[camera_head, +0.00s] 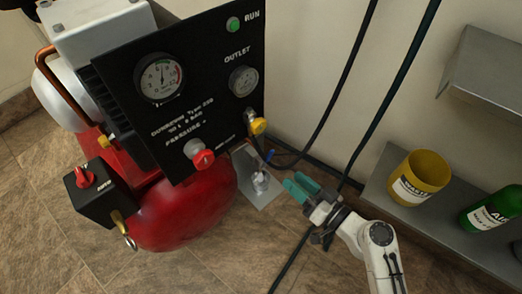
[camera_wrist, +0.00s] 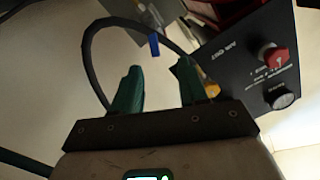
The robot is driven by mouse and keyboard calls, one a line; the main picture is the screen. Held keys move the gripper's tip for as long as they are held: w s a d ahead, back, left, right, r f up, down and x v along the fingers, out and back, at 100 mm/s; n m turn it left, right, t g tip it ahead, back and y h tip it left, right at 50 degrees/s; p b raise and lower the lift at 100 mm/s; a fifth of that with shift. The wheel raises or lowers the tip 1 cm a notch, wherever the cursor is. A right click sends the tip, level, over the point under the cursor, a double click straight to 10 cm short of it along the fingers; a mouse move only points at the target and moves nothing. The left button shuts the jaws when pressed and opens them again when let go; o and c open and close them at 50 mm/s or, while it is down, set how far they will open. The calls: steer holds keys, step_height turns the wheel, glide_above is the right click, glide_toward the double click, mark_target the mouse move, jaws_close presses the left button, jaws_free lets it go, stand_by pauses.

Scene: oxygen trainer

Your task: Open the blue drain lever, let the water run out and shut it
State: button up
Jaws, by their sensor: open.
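The small blue drain lever (camera_head: 269,156) stands up above a pale metal fitting (camera_head: 260,183) at the lower right of the compressor. In the wrist view the blue lever (camera_wrist: 154,45) shows beyond the fingertips, roughly between them in the picture. My gripper (camera_head: 292,181) has teal fingers and is open and empty, a little to the right of the lever and apart from it. In the wrist view my gripper (camera_wrist: 160,66) shows a clear gap between its fingers. I cannot see any water or tell whether the drain is open.
The red compressor tank (camera_head: 185,212) and black gauge panel (camera_head: 200,100) stand at left. A yellow valve handle (camera_head: 258,126) and red knob (camera_head: 204,159) stick out near the lever. Black hoses (camera_head: 345,110) hang behind my gripper. A grey shelf (camera_head: 385,190) with a yellow tub (camera_head: 418,172) stands right.

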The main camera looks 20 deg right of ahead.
mark_target(270, 157)
steer(key=shift+m+t, duration=0.3)
steer(key=x, duration=0.7)
steer(key=d+x, duration=0.1)
steer(key=x, duration=0.3)
steer(key=shift+w+f, duration=0.15)
steer(key=shift+w, duration=0.3)
jaws_close()
